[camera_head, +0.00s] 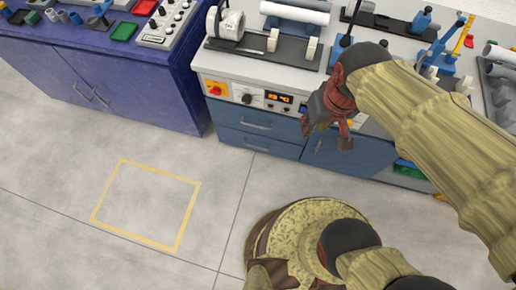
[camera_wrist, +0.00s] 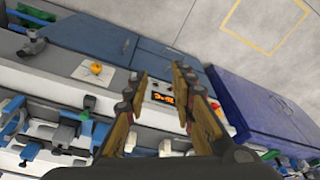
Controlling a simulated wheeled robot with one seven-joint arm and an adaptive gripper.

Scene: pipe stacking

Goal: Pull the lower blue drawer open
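The lower blue drawer (camera_head: 279,147) is in the light-topped workbench, flush with the cabinet front, with a handle on its face. The upper blue drawer (camera_head: 282,126) sits directly above it, also closed, with its own handle (camera_head: 256,125). My gripper (camera_head: 328,130) is to the right of the drawers, in front of the blue cabinet door, fingers pointing down and apart. In the wrist view my gripper (camera_wrist: 158,75) is open with nothing between its fingers. The blue drawer fronts (camera_wrist: 172,56) show beyond the fingertips there; it touches neither handle.
A control panel (camera_head: 263,98) with a red knob and lit display is above the drawers. The blue cabinet door (camera_head: 352,153) is right of them. A purple cabinet (camera_head: 130,85) stands at left. The floor before the drawers is clear, with a yellow marked rectangle (camera_head: 146,205).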

